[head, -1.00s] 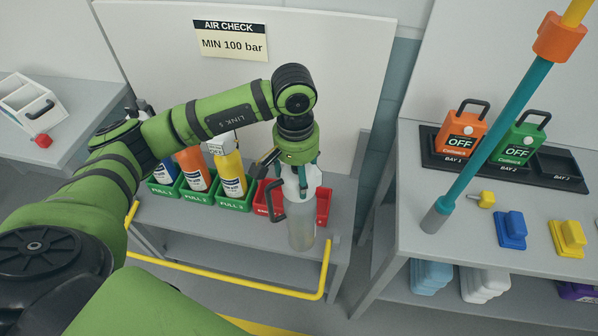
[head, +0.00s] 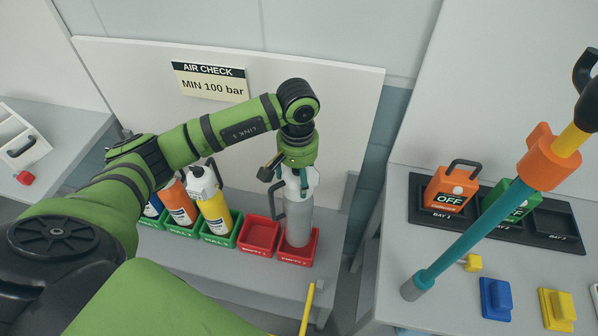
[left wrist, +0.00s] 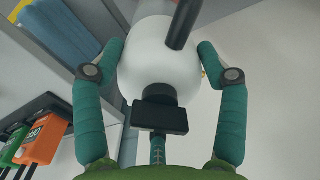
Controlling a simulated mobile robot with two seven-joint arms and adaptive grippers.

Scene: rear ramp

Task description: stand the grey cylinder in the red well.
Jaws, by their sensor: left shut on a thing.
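The grey cylinder (head: 299,218) hangs upright from my left gripper (head: 298,184), which is shut on its white upper part. Its lower end is within the outline of the right-hand red well (head: 296,261); I cannot tell whether it touches the floor of the well. Another red well (head: 259,236), just left of it, is empty. In the left wrist view, the fingers of the left gripper (left wrist: 162,72) close on both sides of the cylinder's white shoulder (left wrist: 155,50). My right gripper is not in view.
Green wells (head: 220,239) with yellow, orange and further bottles stand left of the red wells. A white board rises behind. A teal pole (head: 470,226) with an orange collar slants over the right table, which holds an orange case (head: 450,190) and coloured blocks.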

